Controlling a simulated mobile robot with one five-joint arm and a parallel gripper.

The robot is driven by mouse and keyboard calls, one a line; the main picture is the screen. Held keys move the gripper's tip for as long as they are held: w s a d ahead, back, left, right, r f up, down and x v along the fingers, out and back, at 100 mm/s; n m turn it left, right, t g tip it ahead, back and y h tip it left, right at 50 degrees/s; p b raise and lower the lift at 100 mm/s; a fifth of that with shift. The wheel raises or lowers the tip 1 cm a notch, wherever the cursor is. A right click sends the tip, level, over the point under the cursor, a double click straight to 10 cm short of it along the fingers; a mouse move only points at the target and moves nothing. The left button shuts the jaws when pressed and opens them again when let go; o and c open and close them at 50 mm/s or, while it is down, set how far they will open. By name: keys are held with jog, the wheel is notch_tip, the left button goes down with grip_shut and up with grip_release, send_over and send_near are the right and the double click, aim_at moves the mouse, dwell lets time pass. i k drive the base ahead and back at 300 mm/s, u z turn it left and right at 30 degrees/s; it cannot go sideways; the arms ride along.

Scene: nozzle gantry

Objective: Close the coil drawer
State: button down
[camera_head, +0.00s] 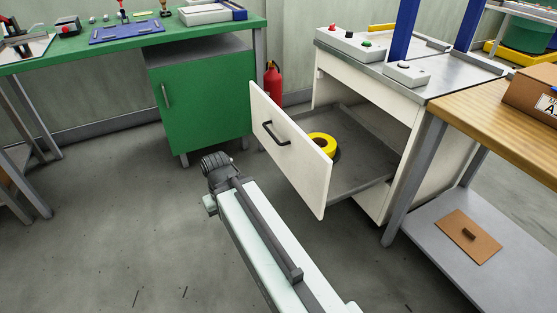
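The coil drawer (345,175) is pulled out of the white cabinet under the steel-topped bench. Its white front panel (290,150) carries a dark bar handle (277,132) and faces left. A yellow ring-shaped coil (321,143) lies inside on the grey drawer floor, partly hidden by the front panel. My gripper (216,162) is at the end of my arm, left of the drawer front and apart from it in the picture. Its fingers are small and dark, and I cannot make out whether they are open or shut.
A green bench with a cabinet (201,98) stands at the back left. A red fire extinguisher (272,82) is behind the drawer. A wooden table (500,112) with a cardboard box (532,92) is at the right. The grey floor (110,220) at the left is clear.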

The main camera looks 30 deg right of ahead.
aim_at(364, 158)
jog(key=z, duration=0.05)
jog(key=k, duration=0.6)
jog(key=u, duration=0.5)
jog(key=i, duration=0.8)
jog(key=u, duration=0.65)
jog(key=i, duration=0.55)
jog(key=z, duration=0.1)
